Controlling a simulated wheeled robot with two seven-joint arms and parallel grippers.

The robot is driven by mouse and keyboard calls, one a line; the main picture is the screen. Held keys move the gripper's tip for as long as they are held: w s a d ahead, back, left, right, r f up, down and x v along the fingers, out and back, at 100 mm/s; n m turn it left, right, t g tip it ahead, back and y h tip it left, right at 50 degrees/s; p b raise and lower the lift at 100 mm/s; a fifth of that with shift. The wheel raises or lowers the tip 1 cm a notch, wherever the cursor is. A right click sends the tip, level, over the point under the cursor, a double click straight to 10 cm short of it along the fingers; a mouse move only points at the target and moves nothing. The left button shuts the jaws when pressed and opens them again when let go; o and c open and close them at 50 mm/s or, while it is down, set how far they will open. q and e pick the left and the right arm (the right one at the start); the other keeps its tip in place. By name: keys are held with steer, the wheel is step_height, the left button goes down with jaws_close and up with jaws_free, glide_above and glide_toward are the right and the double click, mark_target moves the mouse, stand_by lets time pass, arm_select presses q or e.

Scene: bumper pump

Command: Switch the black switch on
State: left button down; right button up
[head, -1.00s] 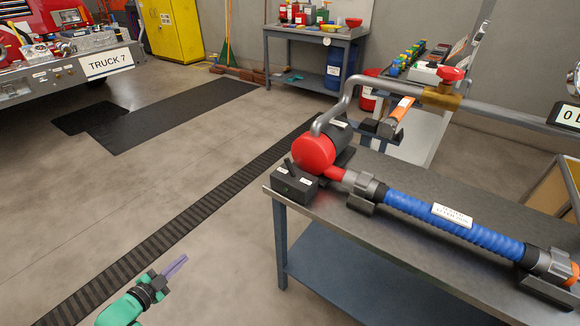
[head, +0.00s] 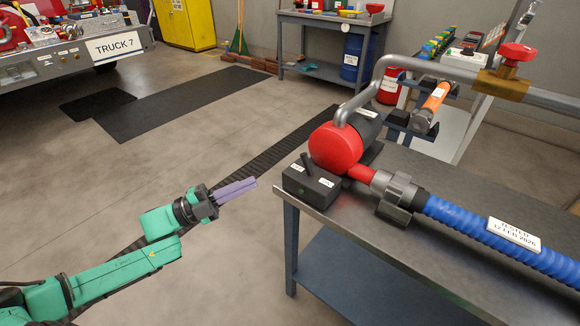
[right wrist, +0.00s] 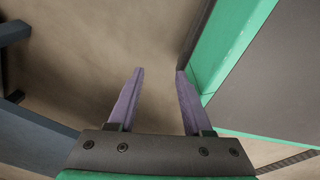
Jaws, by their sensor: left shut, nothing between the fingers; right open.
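The black switch (head: 307,162) is a small lever on a dark box (head: 313,184) at the near left corner of the metal workbench (head: 420,230). The lever leans up and to the left, between two small white labels. My left gripper (head: 254,184) is shut and empty, left of the box and apart from it, its purple fingers pointing toward it. My right gripper (right wrist: 160,85) shows only in the right wrist view. It is open and empty, over bare floor.
A red and black pump (head: 335,147) stands right behind the box, with a grey pipe rising from it. A blue hose (head: 480,230) runs right along the bench. A red valve handle (head: 517,52) sits on the pipe. Open floor lies left of the bench.

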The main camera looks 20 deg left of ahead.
mark_target(290, 175)
arm_select(q)
steer(key=x, duration=1)
steer(key=shift+w+d+r, duration=0.1)
steer(key=shift+d, duration=0.15)
steer(key=shift+w+d, duration=0.3)
steer(key=shift+d, duration=0.05)
arm_select(e)
steer(key=shift+w+a, duration=0.1)
steer(key=shift+w, duration=0.55)
arm_select(q)
steer(key=shift+r, duration=0.1)
arm_select(e)
steer(key=shift+r, duration=0.15)
